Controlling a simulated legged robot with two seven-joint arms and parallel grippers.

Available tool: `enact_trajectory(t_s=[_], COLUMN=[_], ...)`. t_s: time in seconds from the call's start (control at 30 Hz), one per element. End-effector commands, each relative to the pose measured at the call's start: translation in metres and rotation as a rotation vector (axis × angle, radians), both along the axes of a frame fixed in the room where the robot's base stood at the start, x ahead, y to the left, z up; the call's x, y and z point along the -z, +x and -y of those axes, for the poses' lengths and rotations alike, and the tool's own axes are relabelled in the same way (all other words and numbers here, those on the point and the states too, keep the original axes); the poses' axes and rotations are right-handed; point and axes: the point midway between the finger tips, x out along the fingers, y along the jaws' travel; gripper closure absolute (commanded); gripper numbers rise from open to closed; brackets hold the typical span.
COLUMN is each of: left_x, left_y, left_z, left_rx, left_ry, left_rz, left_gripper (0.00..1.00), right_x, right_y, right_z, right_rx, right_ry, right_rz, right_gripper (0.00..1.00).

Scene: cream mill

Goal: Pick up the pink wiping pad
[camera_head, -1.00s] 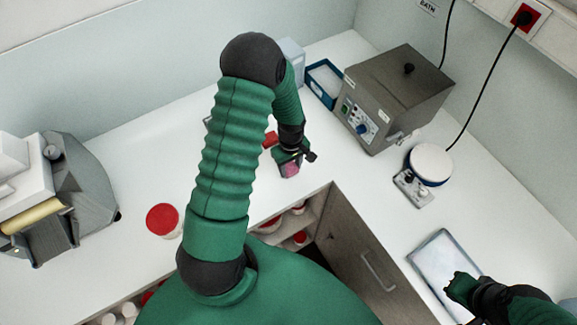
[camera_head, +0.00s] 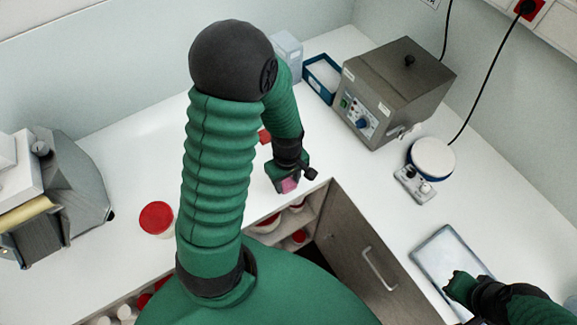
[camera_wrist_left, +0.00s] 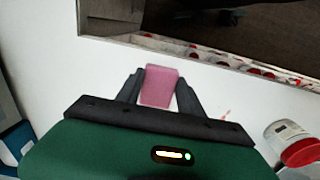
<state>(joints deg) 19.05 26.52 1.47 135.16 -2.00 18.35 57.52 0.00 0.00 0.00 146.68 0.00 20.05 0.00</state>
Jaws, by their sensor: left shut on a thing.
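The pink wiping pad (camera_head: 289,185) is at the tips of my left gripper (camera_head: 284,183), near the inner corner of the white counter. In the left wrist view the pad (camera_wrist_left: 159,86) sits between the two dark fingers of the left gripper (camera_wrist_left: 160,92), which are shut on it. I cannot tell whether the pad touches the counter. My right gripper (camera_head: 460,288) is over the silver tray (camera_head: 447,262) at the lower right, and its jaw state is unclear.
A metal water bath (camera_head: 398,90), a round white-topped device (camera_head: 432,158) and a blue-rimmed tray (camera_head: 322,78) stand at the back right. A red-lidded jar (camera_head: 157,218) stands at left. Open shelves (camera_head: 300,228) hold more jars below the counter edge.

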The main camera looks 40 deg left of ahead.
Motion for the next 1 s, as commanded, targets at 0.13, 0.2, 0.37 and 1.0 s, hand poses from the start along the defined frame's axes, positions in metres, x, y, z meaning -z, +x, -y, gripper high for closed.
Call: enact_trajectory(t_s=[0.13, 0.2, 0.37, 1.0], left_x=[-0.002, -0.006, -0.013, -0.007], left_y=[-0.027, -0.038, -0.045, -0.055], left_z=[0.023, 0.031, 0.038, 0.045], left_rx=[0.003, 0.003, 0.0, -0.001], left_ry=[0.001, 0.0, -0.002, 0.001], left_rz=[0.001, 0.0, -0.007, 0.0], left_gripper=[0.99, 0.99, 0.99, 0.69], right_x=[0.009, 0.007, -0.032, -0.051], right_y=[0.0, 0.0, 0.0, 0.0], right_z=[0.0, 0.0, 0.0, 0.0], right_rx=[0.0, 0.0, 0.0, 0.0], right_ry=[0.0, 0.0, 0.0, 0.0], right_rz=[0.0, -0.001, 0.001, 0.0], right_gripper=[1.0, 1.0, 1.0, 1.0])
